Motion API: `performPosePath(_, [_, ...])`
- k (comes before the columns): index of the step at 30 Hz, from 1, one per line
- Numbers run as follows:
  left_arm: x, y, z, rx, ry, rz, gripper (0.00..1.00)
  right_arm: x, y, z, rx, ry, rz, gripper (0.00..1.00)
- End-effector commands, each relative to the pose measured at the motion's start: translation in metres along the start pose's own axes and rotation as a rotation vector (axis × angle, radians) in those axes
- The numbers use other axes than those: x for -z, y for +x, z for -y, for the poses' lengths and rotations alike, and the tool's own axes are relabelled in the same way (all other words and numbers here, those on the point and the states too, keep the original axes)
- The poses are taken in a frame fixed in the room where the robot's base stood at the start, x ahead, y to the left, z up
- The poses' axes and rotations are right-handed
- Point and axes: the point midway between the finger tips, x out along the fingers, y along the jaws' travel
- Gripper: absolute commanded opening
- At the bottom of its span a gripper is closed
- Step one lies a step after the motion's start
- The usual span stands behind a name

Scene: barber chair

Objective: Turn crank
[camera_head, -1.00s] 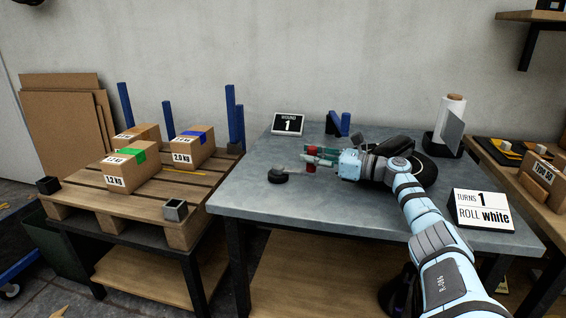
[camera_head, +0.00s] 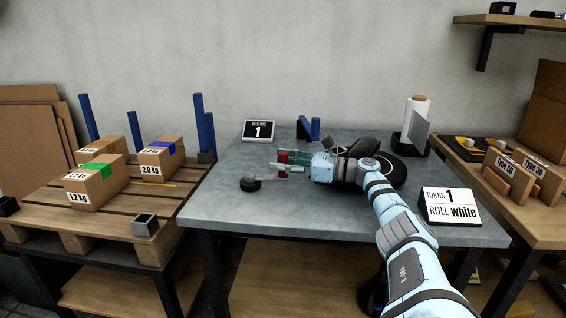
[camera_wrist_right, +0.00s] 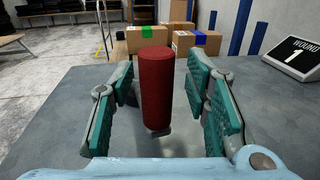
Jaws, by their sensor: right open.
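The crank's red upright handle (camera_head: 283,157) stands over the table, with a grey arm running left to a black round hub (camera_head: 250,184). In the right wrist view the red handle (camera_wrist_right: 155,90) is upright between the two teal fingers, with space visible on both sides. My right gripper (camera_head: 290,163) is open around the handle. The near part of the crank arm is partly hidden under the gripper. A white card (camera_head: 450,206) reads "TURNS 1, ROLL white". A dark display (camera_head: 259,131) reads "WOUND 1". My left gripper is not in view.
The grey metal table (camera_head: 330,222) has free room in front. A black wheel-like object (camera_head: 407,168) lies behind my right arm. A white roll (camera_head: 417,116) stands at the back right. A pallet (camera_head: 115,222) with several boxes is at left, and a wooden bench (camera_head: 548,205) at right.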

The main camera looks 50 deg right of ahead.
Motion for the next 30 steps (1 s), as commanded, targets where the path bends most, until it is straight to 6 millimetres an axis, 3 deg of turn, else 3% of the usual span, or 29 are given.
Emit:
performPosePath(5, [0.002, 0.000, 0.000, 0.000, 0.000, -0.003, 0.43, -0.013, 0.000, 0.000, -0.002, -0.003, 0.001, 0.43])
performPosePath(15, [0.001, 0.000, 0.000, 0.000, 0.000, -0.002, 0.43, -0.091, 0.001, -0.001, -0.001, -0.003, 0.005, 0.43])
performPosePath(24, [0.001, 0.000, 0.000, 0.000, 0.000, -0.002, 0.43, -0.100, 0.000, 0.000, 0.000, 0.001, -0.001, 0.43])
performPosePath(25, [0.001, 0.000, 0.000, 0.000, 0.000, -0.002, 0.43, -0.100, 0.000, 0.000, 0.000, 0.001, -0.001, 0.41])
performPosePath(30, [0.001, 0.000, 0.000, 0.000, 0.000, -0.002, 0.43, -0.100, -0.002, 0.001, 0.002, 0.000, 0.000, 0.14])
